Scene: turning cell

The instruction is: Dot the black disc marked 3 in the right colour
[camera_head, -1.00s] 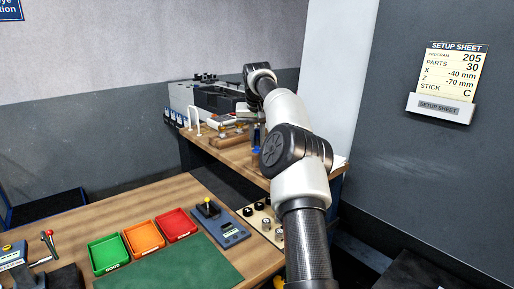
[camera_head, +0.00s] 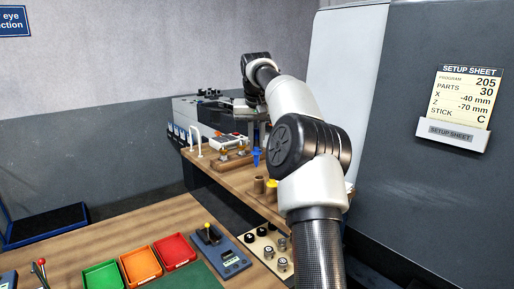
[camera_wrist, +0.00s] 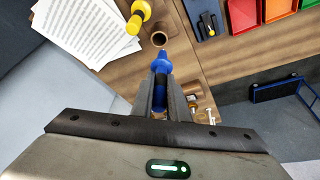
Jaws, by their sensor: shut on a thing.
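My gripper (camera_wrist: 160,92) is shut on a blue marker-like stick (camera_wrist: 160,64), its rounded blue end pointing out past the fingertips. In the head view the blue stick (camera_head: 256,158) hangs upright above the wooden bench, over or near a brown round holder (camera_head: 258,185). The holder's open mouth also shows in the wrist view (camera_wrist: 158,39), just beyond the stick's end. A yellow stick (camera_head: 271,185) stands beside it, also in the wrist view (camera_wrist: 138,16).
A setup sheet (camera_head: 467,97) on the right wall reads STICK C. Printed papers (camera_wrist: 90,28) lie near the yellow stick.

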